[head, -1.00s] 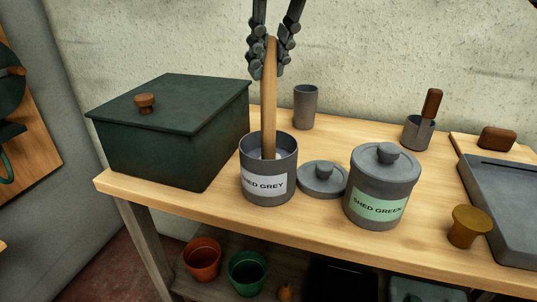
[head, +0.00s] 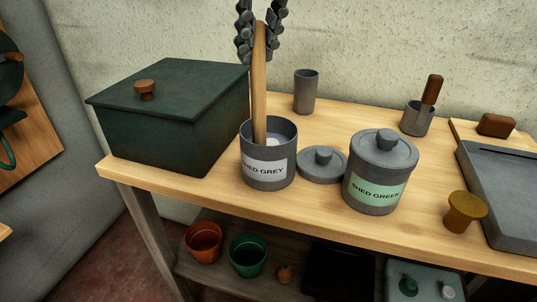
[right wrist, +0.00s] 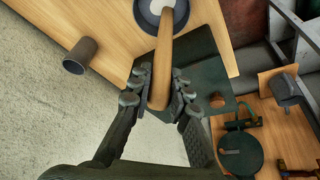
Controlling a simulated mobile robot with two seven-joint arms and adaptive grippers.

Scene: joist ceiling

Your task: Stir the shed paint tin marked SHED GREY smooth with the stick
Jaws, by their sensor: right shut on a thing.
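The open tin marked SHED GREY (head: 268,172) stands on the bench, its label partly turned to the left. A wooden stick (head: 259,85) stands in it, leaning slightly, its lower end inside the tin. Some pale paint (head: 272,141) shows within the rim. My right gripper (head: 260,42) is above the tin, shut on the upper part of the stick. In the right wrist view the stick (right wrist: 163,60) runs from between the fingers (right wrist: 162,98) into the round tin (right wrist: 150,12). My left gripper is not in view.
A grey lid (head: 322,166) lies right of the tin, beside the closed SHED GREEN tin (head: 378,175). A dark green box (head: 170,120) stands close on the left. A grey cup (head: 306,92) is behind. A tray (head: 505,200) and brown knob (head: 464,212) are at the right.

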